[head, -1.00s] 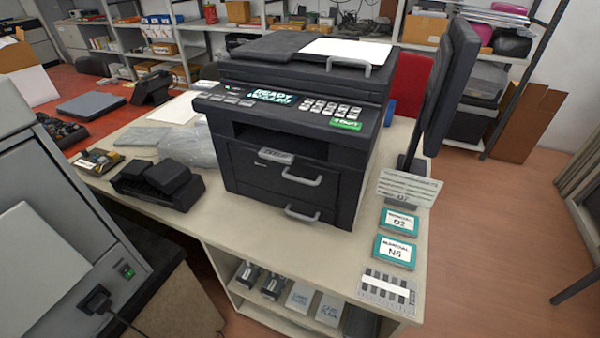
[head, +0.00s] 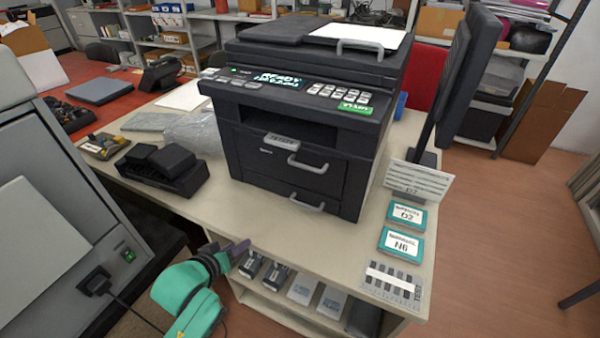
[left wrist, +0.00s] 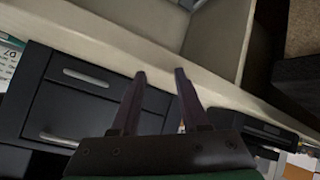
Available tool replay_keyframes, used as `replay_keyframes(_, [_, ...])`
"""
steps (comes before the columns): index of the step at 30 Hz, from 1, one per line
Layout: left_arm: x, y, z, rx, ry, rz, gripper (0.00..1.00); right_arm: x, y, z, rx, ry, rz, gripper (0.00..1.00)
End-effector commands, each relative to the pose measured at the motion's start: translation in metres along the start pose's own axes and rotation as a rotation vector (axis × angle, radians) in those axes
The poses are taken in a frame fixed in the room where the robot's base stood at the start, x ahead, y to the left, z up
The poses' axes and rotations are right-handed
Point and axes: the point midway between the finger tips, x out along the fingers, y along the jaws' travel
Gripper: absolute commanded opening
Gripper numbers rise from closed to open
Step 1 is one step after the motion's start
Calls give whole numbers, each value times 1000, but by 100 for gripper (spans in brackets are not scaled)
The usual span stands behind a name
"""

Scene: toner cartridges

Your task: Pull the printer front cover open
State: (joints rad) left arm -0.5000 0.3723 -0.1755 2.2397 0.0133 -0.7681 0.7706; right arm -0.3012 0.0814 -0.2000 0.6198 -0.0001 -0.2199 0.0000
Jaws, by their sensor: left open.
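The black printer (head: 300,110) stands on the beige table. Its front cover (head: 285,165) is shut, with a grey bar handle (head: 308,166) near its top right. A lower drawer has a similar handle (head: 307,204). My left gripper (head: 240,248) is open and empty, in front of the table's front edge and below the printer. In the left wrist view its two dark fingers (left wrist: 160,78) are spread apart, with the printer's front (left wrist: 75,100) and both handles beyond them to the left. My right gripper is in neither current view.
A black device (head: 162,170) sits left of the printer. A monitor (head: 460,80), a label card (head: 417,182), teal boxes (head: 405,215) and a grey card (head: 392,285) line the right side. Boxes (head: 302,288) fill the shelf below. A grey machine (head: 60,210) stands at the near left.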

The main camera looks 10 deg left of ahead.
Motion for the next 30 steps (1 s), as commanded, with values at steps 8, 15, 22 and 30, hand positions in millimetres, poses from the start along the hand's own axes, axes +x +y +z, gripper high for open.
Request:
replay_keyframes(8, [-13,72,-71,-497,171,581,45,1,2,-1,1,2,2,50])
replay_keyframes(15, [-52,101,-88,-779,-15,979,45,0,2,-1,1,2,2,50])
replay_keyframes(22, [-37,126,-101,-789,-20,999,45,-1,1,-2,1,2,1,50])
replay_keyframes(30, [4,181,-125,-790,-19,996,45,-8,-2,-3,1,3,-2,50])
